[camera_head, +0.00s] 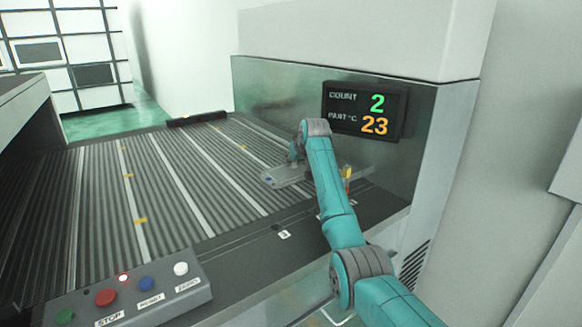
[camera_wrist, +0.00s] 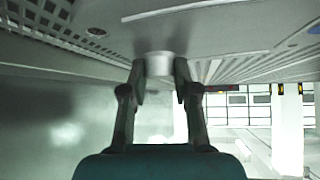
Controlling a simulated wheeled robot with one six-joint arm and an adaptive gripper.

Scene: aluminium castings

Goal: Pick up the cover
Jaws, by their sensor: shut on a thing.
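The cover is a flat grey metal casting (camera_head: 284,176) at the right side of the ribbed conveyor in the head view, partly hidden by my arm. In the wrist view the cover (camera_wrist: 205,32) fills the top of the picture, with a grid of small holes at its left and a short round boss (camera_wrist: 159,64) below. My gripper (camera_wrist: 160,78) has its two fingers on either side of this boss, shut on it. In the head view my gripper (camera_head: 294,157) is small, over the cover. I cannot tell whether the cover touches the conveyor.
The ribbed conveyor (camera_head: 180,185) is largely clear to the left. A metal wall with a display (camera_head: 362,111) reading count 2 and part 23 °C stands close behind my arm. A small yellow item (camera_head: 347,173) is beside my arm. A button panel (camera_head: 135,291) is at the front left.

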